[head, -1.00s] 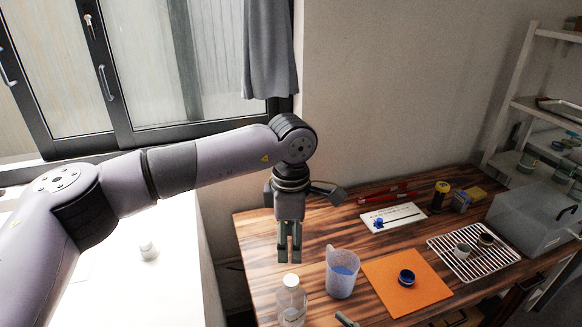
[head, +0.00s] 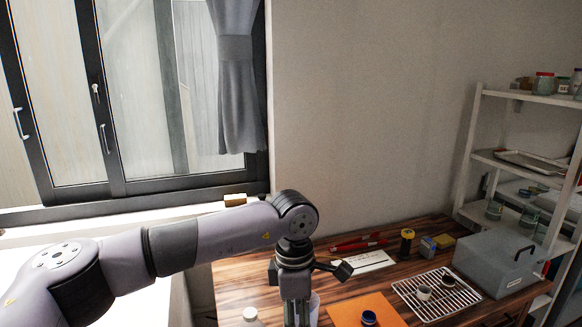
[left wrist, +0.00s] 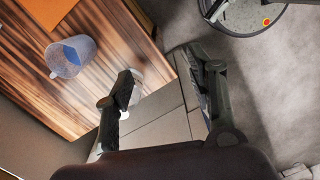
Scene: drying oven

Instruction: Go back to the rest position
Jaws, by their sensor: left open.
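My left gripper (head: 297,314) hangs down from the left arm at the front left of the wooden table, low in the head view, its fingertips cut off by the bottom edge. In the left wrist view the gripper (left wrist: 162,78) has its two fingers spread apart, with nothing between them. Beyond the fingers are the table's edge and the grey floor. A beaker with blue contents (left wrist: 70,57) stands on the table to the left of the fingers, apart from them. My right gripper is not in view.
The wooden table (head: 240,283) carries an orange mat (head: 345,313) with a blue-topped small pot (head: 368,318), a wire rack (head: 455,303) and a grey box (head: 490,266). A bottle (head: 250,314) stands near the gripper. White shelves (head: 470,160) stand at right, a window at left.

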